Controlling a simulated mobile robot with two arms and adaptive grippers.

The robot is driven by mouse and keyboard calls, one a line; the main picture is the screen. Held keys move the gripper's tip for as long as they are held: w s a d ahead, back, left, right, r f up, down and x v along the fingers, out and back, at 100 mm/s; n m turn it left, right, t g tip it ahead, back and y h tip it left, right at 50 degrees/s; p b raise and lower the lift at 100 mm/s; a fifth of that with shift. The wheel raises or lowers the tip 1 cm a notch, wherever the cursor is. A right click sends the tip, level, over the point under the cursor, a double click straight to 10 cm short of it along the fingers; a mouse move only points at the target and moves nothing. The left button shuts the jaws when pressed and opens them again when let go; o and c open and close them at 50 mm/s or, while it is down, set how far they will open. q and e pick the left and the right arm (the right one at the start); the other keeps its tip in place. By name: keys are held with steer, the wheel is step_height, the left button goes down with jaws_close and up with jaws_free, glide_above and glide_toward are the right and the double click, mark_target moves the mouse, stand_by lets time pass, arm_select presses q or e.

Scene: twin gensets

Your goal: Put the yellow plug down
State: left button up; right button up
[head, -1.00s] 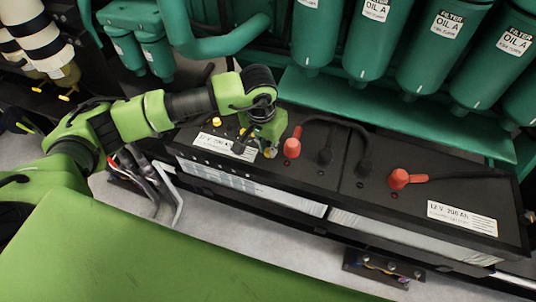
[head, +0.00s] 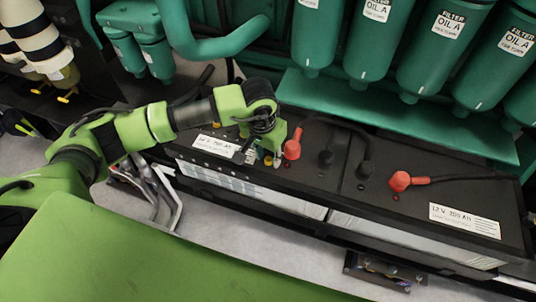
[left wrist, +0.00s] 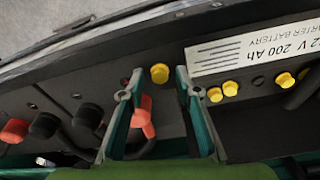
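The yellow plug (head: 268,160) rests on the black top of the left battery, near a red terminal cap (head: 292,150). In the left wrist view the plug (left wrist: 160,73) shows in the gap between my fingertips, with space on both sides. My left gripper (head: 264,158) is open above the battery; its spread fingers also show in the left wrist view (left wrist: 154,84). Several other yellow plugs (left wrist: 214,94) sit in a row beside the white battery label (left wrist: 250,50). A dark round hole (left wrist: 257,82) shows in that row. My right gripper is not in view.
A second battery with a red cap (head: 400,181) and a white label (head: 464,220) stands to the right. Black cables (head: 345,125) arch over the battery tops. Green oil filters (head: 370,45) and a green ledge (head: 390,115) hang close behind.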

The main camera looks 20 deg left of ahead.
arm_select(q)
steer(key=shift+r, duration=0.3)
step_height(320, 180, up, 12)
steer(key=s+b, duration=0.1)
steer(key=shift+s+a+f+b, duration=0.2)
steer(key=shift+s+f+b, duration=0.05)
steer(key=shift+s+b, duration=0.1)
